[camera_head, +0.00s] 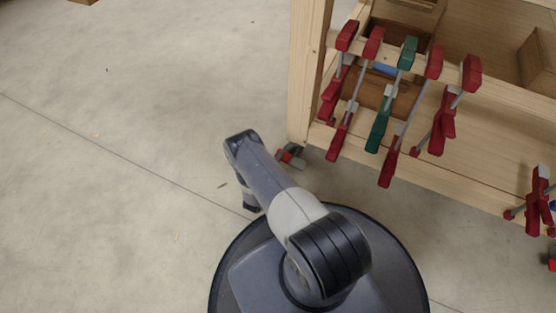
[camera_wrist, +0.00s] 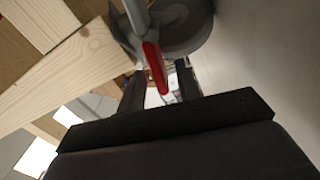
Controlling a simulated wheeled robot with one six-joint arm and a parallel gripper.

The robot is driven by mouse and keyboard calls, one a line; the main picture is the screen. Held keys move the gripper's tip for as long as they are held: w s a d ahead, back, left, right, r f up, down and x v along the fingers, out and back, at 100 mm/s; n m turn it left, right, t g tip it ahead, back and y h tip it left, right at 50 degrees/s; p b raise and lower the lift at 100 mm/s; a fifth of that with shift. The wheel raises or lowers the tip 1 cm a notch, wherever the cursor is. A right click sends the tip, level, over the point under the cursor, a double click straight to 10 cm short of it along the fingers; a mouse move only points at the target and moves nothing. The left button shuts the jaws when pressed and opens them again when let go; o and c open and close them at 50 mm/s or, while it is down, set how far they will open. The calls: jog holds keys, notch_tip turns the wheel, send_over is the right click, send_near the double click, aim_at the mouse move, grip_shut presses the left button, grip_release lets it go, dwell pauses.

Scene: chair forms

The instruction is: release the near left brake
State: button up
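The near left brake is a red lever (camera_wrist: 154,66) on a grey caster wheel (camera_wrist: 190,30) in the wrist view. The red part also shows in the head view (camera_head: 287,156), low at the bench's left corner post. My gripper (camera_wrist: 160,70) is open, its two dark fingers apart. In the wrist view the lever's tip appears in the gap between the fingers, nearer the left one. No finger is clearly closed on it, and I cannot tell the depth between them. In the head view my arm hides the fingers.
The wooden bench (camera_head: 302,75) stands at the upper right, its corner post (camera_wrist: 80,70) close to my gripper in the wrist view. Several red clamps and one green clamp (camera_head: 378,130) hang on its side. The concrete floor (camera_head: 110,150) at left is clear.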

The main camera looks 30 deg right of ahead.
grip_shut()
jog(key=shift+r+m, duration=0.15)
jog(key=shift+m, duration=0.25)
dwell(0.4)
grip_release()
jog(key=p+v, duration=0.1)
jog(key=v, duration=1)
jog(key=shift+d, duration=0.1)
jog(key=shift+d, duration=0.1)
